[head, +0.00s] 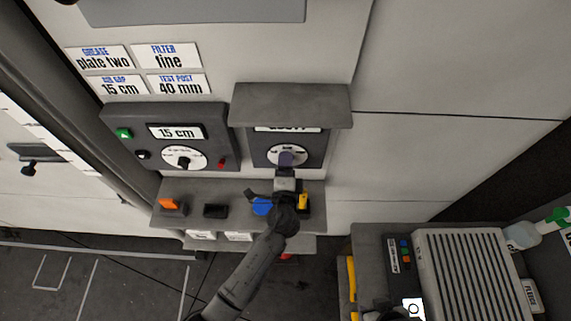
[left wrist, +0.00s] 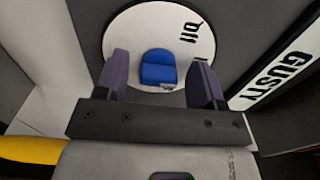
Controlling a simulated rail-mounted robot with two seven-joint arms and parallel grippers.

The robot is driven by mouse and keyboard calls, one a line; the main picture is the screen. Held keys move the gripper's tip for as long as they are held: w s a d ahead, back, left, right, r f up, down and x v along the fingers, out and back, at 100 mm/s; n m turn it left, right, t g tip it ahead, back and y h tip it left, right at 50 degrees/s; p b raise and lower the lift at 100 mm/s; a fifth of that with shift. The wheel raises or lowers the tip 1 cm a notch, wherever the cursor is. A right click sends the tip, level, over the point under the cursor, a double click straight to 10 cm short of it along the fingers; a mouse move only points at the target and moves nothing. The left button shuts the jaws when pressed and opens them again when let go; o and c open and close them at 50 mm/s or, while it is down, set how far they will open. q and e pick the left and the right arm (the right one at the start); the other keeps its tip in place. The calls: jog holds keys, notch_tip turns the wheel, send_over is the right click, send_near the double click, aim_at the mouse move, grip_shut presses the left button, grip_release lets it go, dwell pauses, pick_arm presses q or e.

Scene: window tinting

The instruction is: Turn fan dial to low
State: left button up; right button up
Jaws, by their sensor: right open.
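The dial is a white disc (head: 271,155) with dark lettering on a dark panel under a grey hood. It also shows in the left wrist view (left wrist: 122,42), where a blue knob (left wrist: 158,68) stands at its middle. My left gripper (head: 286,160) is at this dial, in front of its middle. In the left wrist view its two purple fingers (left wrist: 160,80) are apart, one on each side of the knob, with gaps on both sides. Which mark the knob points at cannot be told. My right gripper (head: 378,313) seems partly visible as a dark shape at the bottom edge.
A sign reading GUSTY (left wrist: 280,75) sits beside the dial; the hood (head: 292,104) partly covers it in the head view. Left is another panel (head: 215,125) with a dial and 15 cm display. Below is a ledge (head: 188,190) with coloured items. A ribbed unit (head: 465,270) stands lower right.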

pick_arm(q)
jog(key=s+b, duration=0.1)
jog(key=s, duration=1.3)
jog(key=shift+w+a, duration=0.1)
dwell(0.5)
